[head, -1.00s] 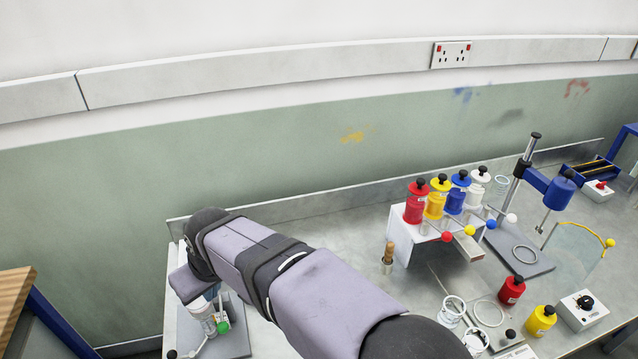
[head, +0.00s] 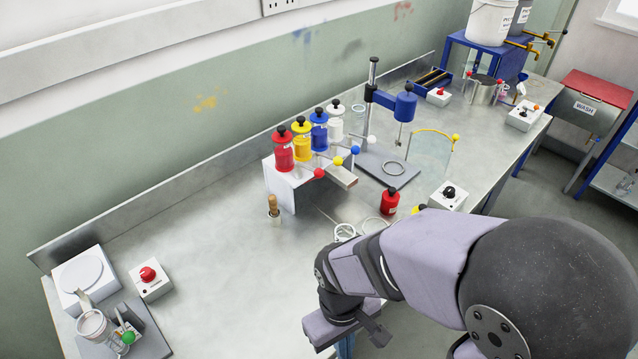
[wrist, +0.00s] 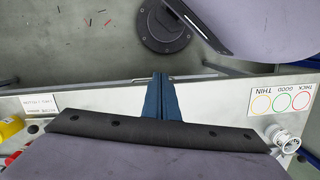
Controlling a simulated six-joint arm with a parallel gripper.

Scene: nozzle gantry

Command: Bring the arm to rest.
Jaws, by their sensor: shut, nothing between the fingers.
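My gripper (head: 345,348) is low in the head view, at the front edge of the bench (head: 215,250), with its fingertips cut off by the frame. In the wrist view its two blue fingers (wrist: 160,78) lie together with nothing between them, over the bench's front edge strip. My grey-lilac arm stretches in from the lower right of the head view and hides part of the bench front.
Red, yellow, blue and white bottles stand on a white rack (head: 283,190). A red bottle (head: 390,201) stands nearer my arm. A blue stand (head: 385,98) is behind. A red-knobbed box (head: 150,283) sits left. The bench's left middle is clear.

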